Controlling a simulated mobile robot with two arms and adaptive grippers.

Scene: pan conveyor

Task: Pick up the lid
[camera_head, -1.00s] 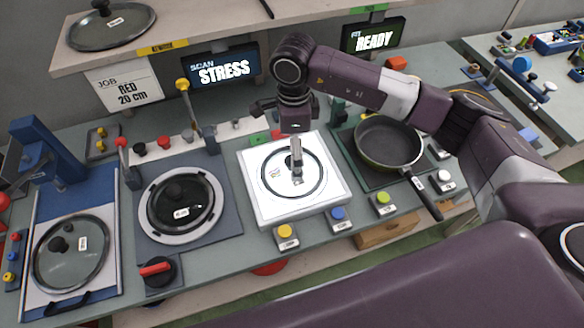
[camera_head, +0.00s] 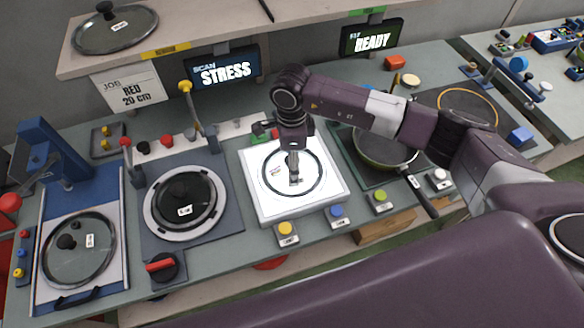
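A glass lid with a dark rim (camera_head: 319,178) lies flat on the white lit pad (camera_head: 325,203) in the middle of the bench. My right gripper (camera_head: 295,181) points straight down over the centre of this lid, at its knob. The wrist and fingers cover the knob, so I cannot tell whether the fingers are closed on it. Another lid (camera_head: 182,204) sits in a ring fixture to the left. A third lid (camera_head: 80,250) lies on the blue-framed station at far left, and one more lid (camera_head: 113,28) is on the shelf. My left gripper is out of view.
A dark pan (camera_head: 378,158) stands right of the pad, partly behind my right arm. Yellow, blue and green buttons (camera_head: 337,212) line the front edge. Screens reading STRESS (camera_head: 224,72) and READY (camera_head: 372,40) stand behind. A post with a yellow top (camera_head: 185,87) rises left of the pad.

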